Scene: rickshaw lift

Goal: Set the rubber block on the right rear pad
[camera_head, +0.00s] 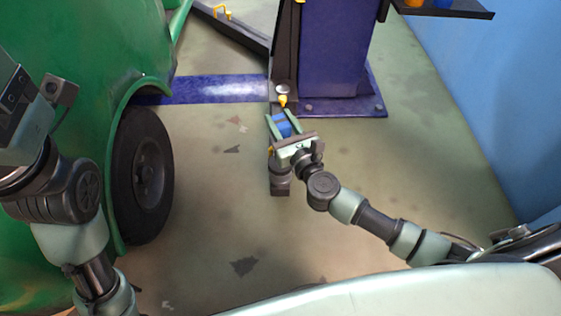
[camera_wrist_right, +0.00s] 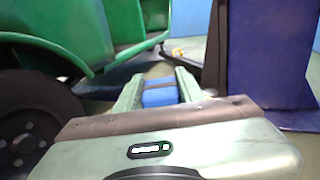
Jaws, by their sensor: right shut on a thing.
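My right gripper (camera_head: 281,118) is shut on the blue rubber block (camera_head: 284,128), which sits between its two green fingers. The block also shows between the fingers in the right wrist view (camera_wrist_right: 160,95). A small grey round pad (camera_head: 283,89) sits on the end of a dark lift arm at the foot of the purple column, just beyond the fingertips. The block is apart from the pad. Which pad this is by name, I cannot tell for sure. My left gripper (camera_head: 25,105) shows only in part at the left edge; its fingertips are not visible.
The green rickshaw (camera_head: 70,60) with its black wheel (camera_head: 143,175) stands at left. The purple column (camera_head: 335,50) rises just beyond my right gripper. A dark lift arm (camera_head: 235,28) runs under the rickshaw. A shelf (camera_head: 440,9) juts out at top right. The floor at right is clear.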

